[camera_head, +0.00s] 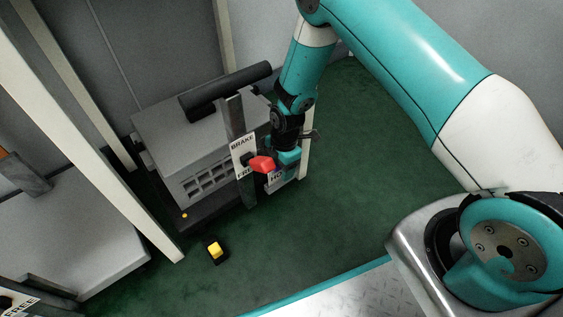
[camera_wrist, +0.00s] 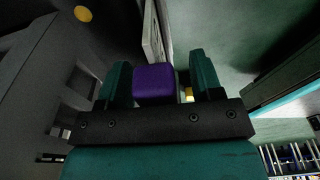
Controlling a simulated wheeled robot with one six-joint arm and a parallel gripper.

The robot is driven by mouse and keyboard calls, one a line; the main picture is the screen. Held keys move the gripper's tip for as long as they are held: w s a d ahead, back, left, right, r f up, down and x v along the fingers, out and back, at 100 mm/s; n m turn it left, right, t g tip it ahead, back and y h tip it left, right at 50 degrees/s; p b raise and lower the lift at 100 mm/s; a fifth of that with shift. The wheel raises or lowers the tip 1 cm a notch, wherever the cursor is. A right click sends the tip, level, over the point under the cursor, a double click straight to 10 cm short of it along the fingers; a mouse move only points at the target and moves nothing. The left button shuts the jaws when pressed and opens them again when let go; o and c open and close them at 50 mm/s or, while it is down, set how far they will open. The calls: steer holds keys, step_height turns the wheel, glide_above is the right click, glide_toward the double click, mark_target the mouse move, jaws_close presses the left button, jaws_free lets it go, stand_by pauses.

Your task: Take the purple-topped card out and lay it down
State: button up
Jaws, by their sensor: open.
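The purple top (camera_wrist: 153,84) of the card shows in the wrist view, between the two fingers of my gripper (camera_wrist: 160,80). The fingers are open, one on each side of it, with a gap visible on the right. I cannot tell whether the left finger touches it. The rest of the card is hidden beneath. In the head view my gripper (camera_head: 287,158) points down beside the BRAKE/FREE plate (camera_head: 240,151) and its red handle (camera_head: 262,164). The purple top cannot be made out there.
A grey louvred box (camera_head: 190,135) with a black cylinder (camera_head: 225,91) on top stands left of my gripper. A yellow-topped black block (camera_head: 216,251) is on the green floor (camera_head: 350,215). A white post (camera_head: 95,130) rises at left. The floor to the right is clear.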

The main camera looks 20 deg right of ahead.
jaws_close()
stand_by(0.4)
steer(key=shift+r, duration=0.15)
steer(key=shift+r+p, duration=1.35)
steer(key=shift+p, duration=0.05)
steer(key=shift+r+p, duration=1.05)
steer(key=shift+r, duration=0.1)
